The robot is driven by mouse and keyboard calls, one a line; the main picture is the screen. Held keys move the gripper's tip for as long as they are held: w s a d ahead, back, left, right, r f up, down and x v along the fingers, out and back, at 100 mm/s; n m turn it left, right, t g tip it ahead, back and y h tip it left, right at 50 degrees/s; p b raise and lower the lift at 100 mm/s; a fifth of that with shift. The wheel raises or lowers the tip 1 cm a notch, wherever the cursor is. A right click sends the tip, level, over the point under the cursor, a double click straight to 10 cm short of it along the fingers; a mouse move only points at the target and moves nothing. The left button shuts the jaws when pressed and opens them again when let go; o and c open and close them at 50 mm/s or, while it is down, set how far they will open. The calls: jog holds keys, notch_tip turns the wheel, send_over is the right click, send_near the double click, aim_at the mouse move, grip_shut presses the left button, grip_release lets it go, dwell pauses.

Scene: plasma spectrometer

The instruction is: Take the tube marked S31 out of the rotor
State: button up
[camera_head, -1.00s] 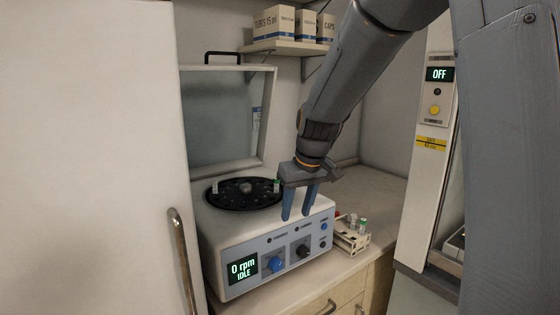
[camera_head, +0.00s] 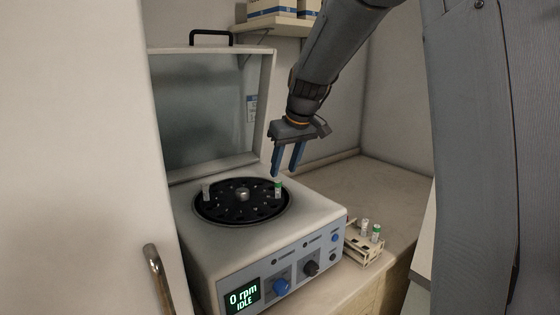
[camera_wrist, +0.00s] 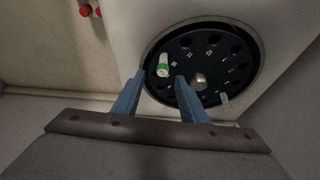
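The black rotor (camera_head: 222,213) sits in the open centrifuge (camera_head: 270,240), whose display reads 0 rpm IDLE. A green-capped tube (camera_head: 278,189) stands in the rotor's right side, and a pale-capped tube (camera_head: 206,191) on its left side. The wrist view shows the green-capped tube (camera_wrist: 163,66) and the pale tube (camera_wrist: 225,101) in the rotor (camera_wrist: 213,55). I cannot read either tube's marking, so I cannot tell which is S31. My gripper (camera_head: 284,173) is open and empty, just above the green-capped tube. In the wrist view the green cap lies between my fingertips (camera_wrist: 160,76).
The raised lid (camera_head: 210,105) stands behind the rotor. A small rack (camera_head: 365,250) with a white-capped tube (camera_head: 364,225) and a green-capped tube (camera_head: 376,232) sits right of the centrifuge. A cabinet door (camera_head: 80,150) fills the left. The counter (camera_head: 375,190) behind the rack is clear.

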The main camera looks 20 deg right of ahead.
aim_at(278, 182)
jog(key=shift+a+p+x, duration=0.15)
jog(key=shift+p+x, duration=0.5)
jog(key=shift+x, duration=1.25)
jog(key=shift+a+p+x, duration=0.15)
jog(key=shift+p+x, duration=0.45)
jog(key=shift+x, duration=1.25)
grip_shut()
jog(key=shift+r, duration=0.15)
jog(key=shift+r+p, duration=2.35)
jog(key=shift+r, duration=1.45)
